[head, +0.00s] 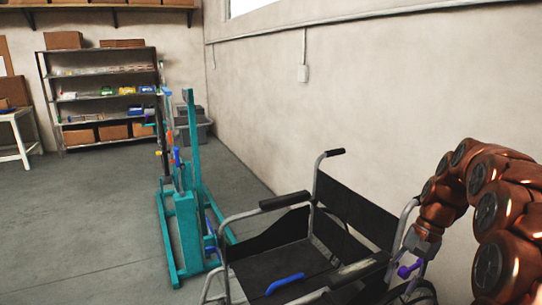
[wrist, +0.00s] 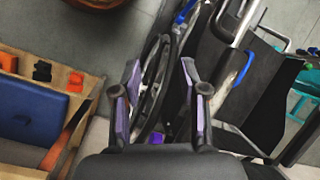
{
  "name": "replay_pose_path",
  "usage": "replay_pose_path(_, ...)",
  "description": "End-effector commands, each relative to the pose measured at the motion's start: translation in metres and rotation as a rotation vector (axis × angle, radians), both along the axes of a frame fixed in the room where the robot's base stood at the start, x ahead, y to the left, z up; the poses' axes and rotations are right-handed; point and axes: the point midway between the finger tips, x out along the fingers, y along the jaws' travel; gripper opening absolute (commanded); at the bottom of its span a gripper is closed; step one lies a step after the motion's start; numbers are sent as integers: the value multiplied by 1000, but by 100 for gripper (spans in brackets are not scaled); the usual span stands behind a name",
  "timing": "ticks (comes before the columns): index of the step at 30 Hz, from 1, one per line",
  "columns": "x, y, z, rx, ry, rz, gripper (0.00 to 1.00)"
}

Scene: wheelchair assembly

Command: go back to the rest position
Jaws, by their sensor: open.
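My gripper (head: 410,269) is at the right of the head view, beside the wheelchair's far right side, with its arm curving down from the right edge. In the wrist view, my gripper (wrist: 160,64) shows two purple and grey fingers spread apart with nothing held between them. The black and grey wheelchair (head: 265,262) stands at the bottom middle of the head view. A blue curved piece (head: 285,283) lies over its seat. In the wrist view, the wheelchair (wrist: 225,55) fills the area beyond and right of the fingers; I cannot tell if they touch it.
A teal stand (head: 187,225) is left of the wheelchair. A shelf (head: 105,128) with boxes stands at the back, beside a white table (head: 18,145). The left floor is clear. In the wrist view, a wooden crate (wrist: 85,82) with a blue item (wrist: 30,115) is at left.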

Motion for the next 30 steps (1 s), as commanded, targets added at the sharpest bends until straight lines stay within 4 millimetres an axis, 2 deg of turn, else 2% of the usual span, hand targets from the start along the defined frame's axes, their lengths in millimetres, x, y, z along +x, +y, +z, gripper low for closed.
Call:
replay_pose_path(1, -11, 13, 4, -5, 1, 30, 43)
replay_pose_path(6, -43, 44, 12, -33, -10, 116, 43)
replay_pose_path(15, -111, 89, 15, -88, -23, 268, 43)
replay_pose_path(24, -186, 116, 6, -143, -36, 413, 43)
replay_pose_path(30, -237, 124, -6, -181, -45, 505, 43)
